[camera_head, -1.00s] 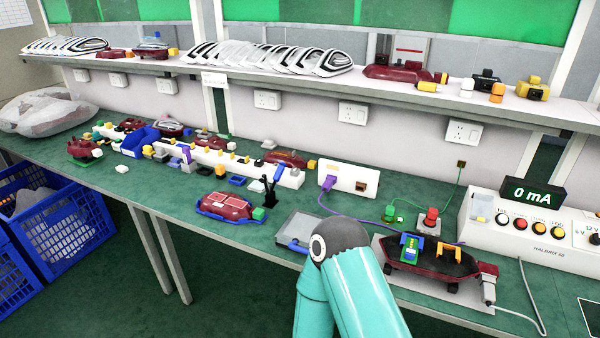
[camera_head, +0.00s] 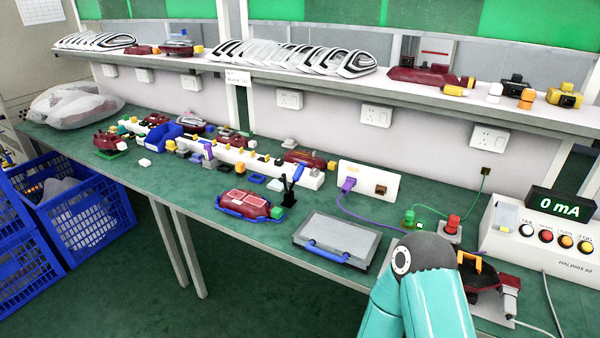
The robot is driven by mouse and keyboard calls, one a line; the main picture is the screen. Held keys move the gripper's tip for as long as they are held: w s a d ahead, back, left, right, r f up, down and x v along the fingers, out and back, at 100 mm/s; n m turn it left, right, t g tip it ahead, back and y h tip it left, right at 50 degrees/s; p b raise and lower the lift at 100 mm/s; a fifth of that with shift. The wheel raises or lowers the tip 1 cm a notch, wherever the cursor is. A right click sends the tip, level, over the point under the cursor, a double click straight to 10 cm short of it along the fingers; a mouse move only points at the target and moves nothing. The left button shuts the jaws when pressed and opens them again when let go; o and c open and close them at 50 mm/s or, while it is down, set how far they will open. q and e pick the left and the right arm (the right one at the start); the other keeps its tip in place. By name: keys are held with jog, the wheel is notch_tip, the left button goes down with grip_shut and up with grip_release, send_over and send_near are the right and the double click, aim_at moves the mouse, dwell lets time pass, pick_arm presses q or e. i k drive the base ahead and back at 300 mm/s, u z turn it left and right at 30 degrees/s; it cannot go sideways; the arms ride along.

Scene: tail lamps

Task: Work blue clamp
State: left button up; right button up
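A small black clamp (camera_head: 288,191) stands upright on the green bench, beside a red tail lamp (camera_head: 243,200) in a blue holder. A blue lever-like piece (camera_head: 298,171) shows just behind the clamp's top; I cannot tell if it is the clamp's handle. A grey flat box (camera_head: 337,238) with a blue front handle lies to the right. One teal arm of mine rises at the lower right, its elbow covering part of another dark red lamp (camera_head: 484,276). No fingers of either gripper show.
A long white rack (camera_head: 235,155) with small coloured parts runs along the bench. A power unit (camera_head: 540,235) reading 0 mA stands at the right. Blue crates (camera_head: 85,222) sit on the floor at left. Green bench top is clear near the front left.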

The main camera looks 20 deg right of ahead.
aim_at(300, 169)
jog(key=z, duration=0.05)
jog(key=i, duration=0.9)
jog(key=u, duration=0.05)
